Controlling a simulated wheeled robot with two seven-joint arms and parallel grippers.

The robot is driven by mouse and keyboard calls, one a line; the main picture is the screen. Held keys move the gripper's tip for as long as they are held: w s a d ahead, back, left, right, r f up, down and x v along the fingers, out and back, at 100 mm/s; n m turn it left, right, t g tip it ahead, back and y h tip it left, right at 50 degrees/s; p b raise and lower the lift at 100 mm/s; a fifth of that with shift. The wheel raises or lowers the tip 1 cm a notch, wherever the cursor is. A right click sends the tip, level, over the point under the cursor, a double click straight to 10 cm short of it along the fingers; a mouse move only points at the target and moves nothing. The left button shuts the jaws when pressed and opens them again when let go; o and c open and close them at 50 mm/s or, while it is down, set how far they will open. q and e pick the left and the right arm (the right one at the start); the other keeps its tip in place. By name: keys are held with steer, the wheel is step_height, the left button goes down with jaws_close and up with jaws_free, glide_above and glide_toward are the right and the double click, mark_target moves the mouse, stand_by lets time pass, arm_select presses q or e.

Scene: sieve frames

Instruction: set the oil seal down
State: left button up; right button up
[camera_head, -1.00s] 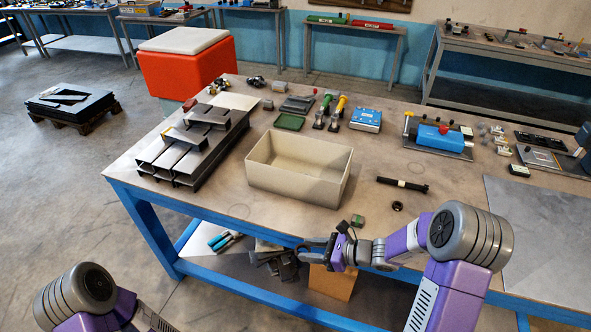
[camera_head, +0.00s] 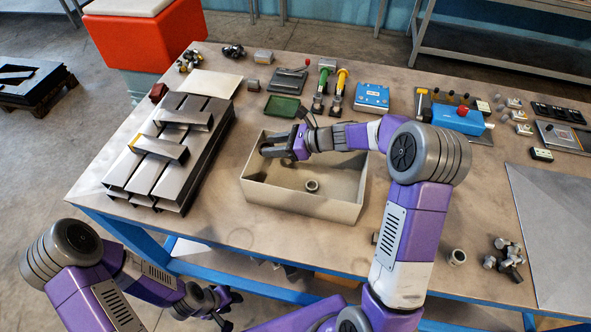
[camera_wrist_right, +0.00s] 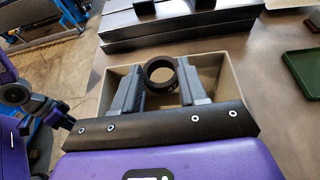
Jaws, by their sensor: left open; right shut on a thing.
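My right gripper (camera_head: 273,148) is over the back left part of the open beige bin (camera_head: 300,203). It is shut on the oil seal, a black ring (camera_wrist_right: 147,75) between its two grey fingers in the right wrist view. In the head view the seal is hard to make out among the dark fingers. The bin's walls surround the fingers in the wrist view; I cannot tell whether the seal touches the bin floor. A small metal ring (camera_head: 311,186) lies on the bin floor. My left gripper (camera_head: 222,304) is open and empty, low in front of the table.
Stacked metal channels (camera_head: 165,165) stand left of the bin, and a green tray (camera_head: 282,106) lies behind it. A bushing (camera_head: 457,257) and a cluster of metal fittings (camera_head: 506,259) are at the right front. Bare tabletop (camera_head: 215,222) lies left of the bin.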

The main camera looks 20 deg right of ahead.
step_height(320, 180, down, 11)
steer(key=shift+s+f+b, duration=0.1)
steer(key=shift+s+b, duration=0.05)
steer(key=shift+b, duration=0.8)
steer(key=shift+f+b, duration=0.6)
steer(key=shift+f, duration=0.05)
steer(key=o, duration=1)
steer(key=shift+r, duration=0.1)
